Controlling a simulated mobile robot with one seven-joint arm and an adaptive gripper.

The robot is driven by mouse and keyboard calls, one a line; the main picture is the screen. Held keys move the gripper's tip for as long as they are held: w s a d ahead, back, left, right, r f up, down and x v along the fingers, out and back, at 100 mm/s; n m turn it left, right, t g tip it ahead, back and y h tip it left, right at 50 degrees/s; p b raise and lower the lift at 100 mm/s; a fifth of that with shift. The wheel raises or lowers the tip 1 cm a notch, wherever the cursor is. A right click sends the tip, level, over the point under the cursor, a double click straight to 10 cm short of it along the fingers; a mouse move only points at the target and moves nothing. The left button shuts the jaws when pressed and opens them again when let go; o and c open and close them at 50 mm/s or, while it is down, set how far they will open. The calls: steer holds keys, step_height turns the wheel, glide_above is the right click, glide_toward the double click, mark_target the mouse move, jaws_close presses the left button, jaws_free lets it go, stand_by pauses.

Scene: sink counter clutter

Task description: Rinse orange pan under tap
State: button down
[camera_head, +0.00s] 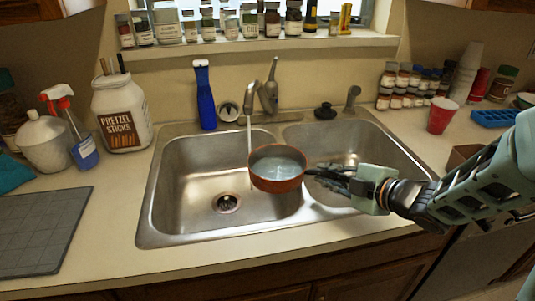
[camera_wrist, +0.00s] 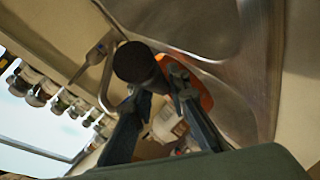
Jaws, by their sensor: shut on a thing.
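The orange pan (camera_head: 277,181) is held above the divider of the double sink, partly over the left basin. It looks roughly level, with a pale grey-blue interior that may hold water. My gripper (camera_head: 332,178) is to its right, shut on its handle. In the wrist view my gripper (camera_wrist: 155,100) is closed around the dark handle (camera_wrist: 135,63), and a part of the orange pan (camera_wrist: 203,95) shows behind the fingers. The tap (camera_head: 256,95) stands behind the pan. A thin stream of water (camera_head: 249,150) falls from its spout at the pan's left rim.
The left basin (camera_head: 190,170) is empty around its drain. A blue bottle (camera_head: 204,95) stands behind the sink. A pretzel jar (camera_head: 121,113) and spray bottle (camera_head: 75,130) are left, a red cup (camera_head: 441,115) right. Jars line the window sill (camera_head: 240,45).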

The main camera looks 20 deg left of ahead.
steer(key=shift+r, duration=0.1)
stand_by(0.4)
steer(key=r+p, duration=0.1)
steer(key=s+d+r+p, duration=0.1)
steer(key=r+p, duration=0.1)
steer(key=d+r+p, duration=0.1)
steer(key=r+p, duration=0.1)
steer(key=shift+s+d, duration=0.2)
steer(key=shift+s, duration=0.1)
